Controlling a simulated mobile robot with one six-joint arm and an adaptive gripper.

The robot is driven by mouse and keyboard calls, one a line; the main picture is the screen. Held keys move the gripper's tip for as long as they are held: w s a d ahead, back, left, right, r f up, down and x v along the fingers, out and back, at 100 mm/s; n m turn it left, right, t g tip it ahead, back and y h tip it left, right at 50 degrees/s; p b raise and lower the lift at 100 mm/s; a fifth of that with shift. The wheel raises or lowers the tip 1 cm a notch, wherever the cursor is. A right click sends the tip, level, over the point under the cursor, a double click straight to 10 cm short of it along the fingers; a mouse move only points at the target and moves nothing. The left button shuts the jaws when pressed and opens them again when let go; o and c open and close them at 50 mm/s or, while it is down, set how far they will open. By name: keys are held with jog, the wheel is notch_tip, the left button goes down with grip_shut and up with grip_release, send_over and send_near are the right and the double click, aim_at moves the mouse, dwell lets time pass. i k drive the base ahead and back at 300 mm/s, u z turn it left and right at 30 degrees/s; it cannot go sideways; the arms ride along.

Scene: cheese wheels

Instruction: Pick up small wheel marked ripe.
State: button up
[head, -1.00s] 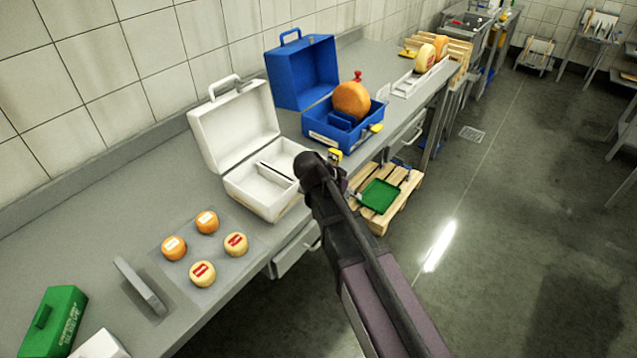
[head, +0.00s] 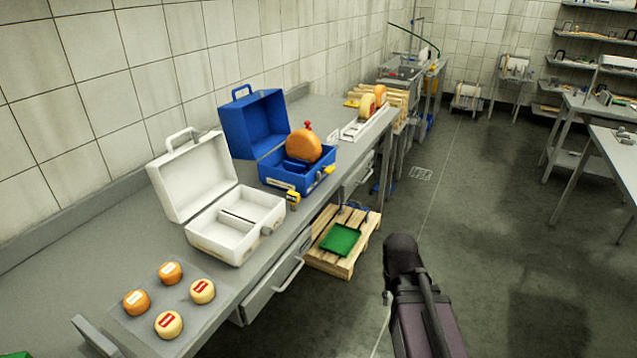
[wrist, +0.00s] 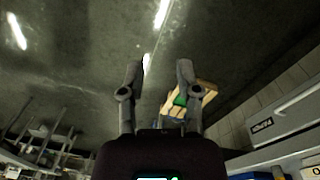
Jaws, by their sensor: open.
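Small cheese wheels sit on a thin grey mat (head: 140,312) on the bench, at the lower left of the head view. Two are orange with white labels: one at the back (head: 171,273) and one at the left (head: 136,303). Two are pale yellow with red labels: one at the right (head: 203,291) and one at the front (head: 169,325). The label words are too small to read. My gripper (wrist: 160,70) is open and empty in the wrist view, above the floor and far from the wheels. In the head view only my arm shows, over the floor right of the bench.
An open white case (head: 222,240) and an open blue case (head: 265,175) holding a large orange wheel (head: 303,146) stand behind the mat. A grey upright plate (head: 95,337) stands in front. A pallet with a green tray (head: 340,239) is on the floor.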

aim_at(304, 145)
jog(key=k, duration=0.65)
jog(key=u, duration=0.45)
jog(key=i, duration=2)
jog(key=z, duration=0.55)
